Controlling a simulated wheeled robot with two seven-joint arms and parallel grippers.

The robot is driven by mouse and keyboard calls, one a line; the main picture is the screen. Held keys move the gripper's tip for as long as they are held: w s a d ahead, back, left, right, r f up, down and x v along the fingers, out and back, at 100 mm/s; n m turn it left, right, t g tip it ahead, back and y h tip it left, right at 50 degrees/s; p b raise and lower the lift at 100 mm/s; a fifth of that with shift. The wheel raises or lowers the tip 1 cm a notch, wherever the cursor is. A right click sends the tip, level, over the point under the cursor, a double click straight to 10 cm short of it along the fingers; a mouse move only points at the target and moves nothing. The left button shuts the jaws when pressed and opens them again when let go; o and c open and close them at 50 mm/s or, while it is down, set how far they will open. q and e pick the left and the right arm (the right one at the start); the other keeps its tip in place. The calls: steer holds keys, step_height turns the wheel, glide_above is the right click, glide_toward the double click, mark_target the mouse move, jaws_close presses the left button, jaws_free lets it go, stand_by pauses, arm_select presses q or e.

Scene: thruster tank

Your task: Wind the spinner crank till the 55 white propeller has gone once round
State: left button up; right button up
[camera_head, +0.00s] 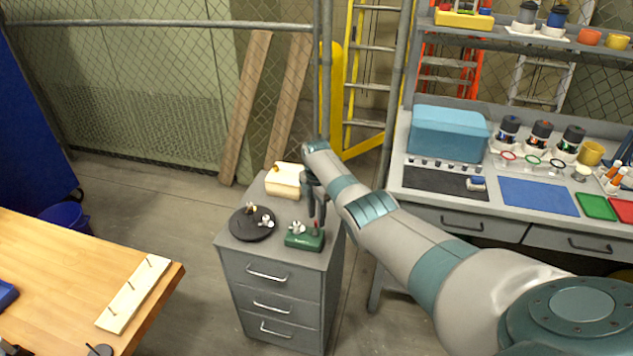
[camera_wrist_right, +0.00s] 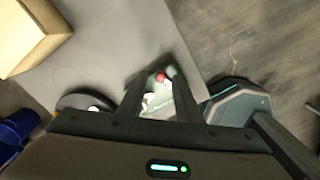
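The green spinner (camera_head: 304,240) stands on the top of a grey drawer cabinet, near its front right corner. A white propeller (camera_head: 297,228) sits on its left part, and a dark crank with a red knob (camera_head: 316,230) rises on its right. My right gripper (camera_head: 316,208) points down just above the crank. In the right wrist view the fingers (camera_wrist_right: 160,90) are apart, with the red knob (camera_wrist_right: 160,77) and part of the white propeller (camera_wrist_right: 149,100) showing in the gap. I cannot tell whether the fingers touch the knob. No 55 marking is readable. My left gripper is out of view.
A black round disc (camera_head: 252,224) with small propellers lies left of the spinner. A cream block-like box (camera_head: 285,180) stands behind. A wooden table (camera_head: 60,265) is at left, and a grey workbench (camera_head: 398,170) is at right. The cabinet top is small.

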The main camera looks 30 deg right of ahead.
step_height(320, 180, up, 16)
steer(key=b, duration=0.2)
steer(key=shift+f, duration=0.2)
stand_by(0.6)
